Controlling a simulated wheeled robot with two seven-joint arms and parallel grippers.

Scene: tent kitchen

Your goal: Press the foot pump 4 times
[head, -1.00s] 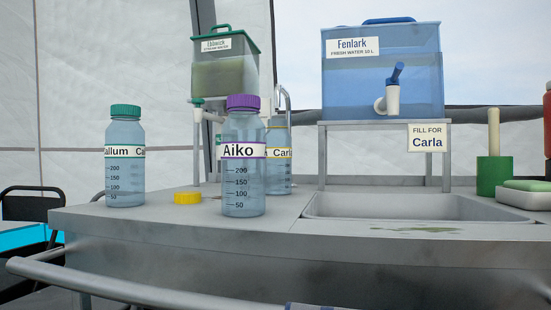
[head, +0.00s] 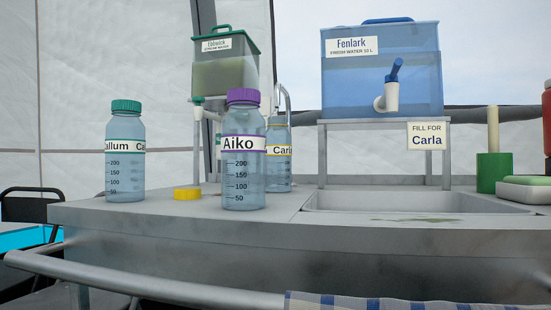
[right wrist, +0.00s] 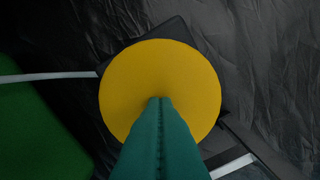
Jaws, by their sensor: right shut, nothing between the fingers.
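A round yellow pad (right wrist: 190,75) on a dark base (right wrist: 166,30) fills the middle of the right wrist view; it looks like the top of the foot pump. My right gripper (right wrist: 160,100) is shut and empty, its green fingertips overlapping the pad's middle. I cannot tell whether they touch it or hover just above. The pump does not show in the head view. My left gripper is in neither view.
On the metal counter (head: 130,215) stand the Callum bottle (head: 125,175), Aiko bottle (head: 243,180) and Carla bottle (head: 278,170). A yellow cap (head: 187,193) lies open. Fenlark tank (head: 380,85) stands behind the sink (head: 400,202). A rail (head: 140,285) and striped towel (head: 390,302) front the counter.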

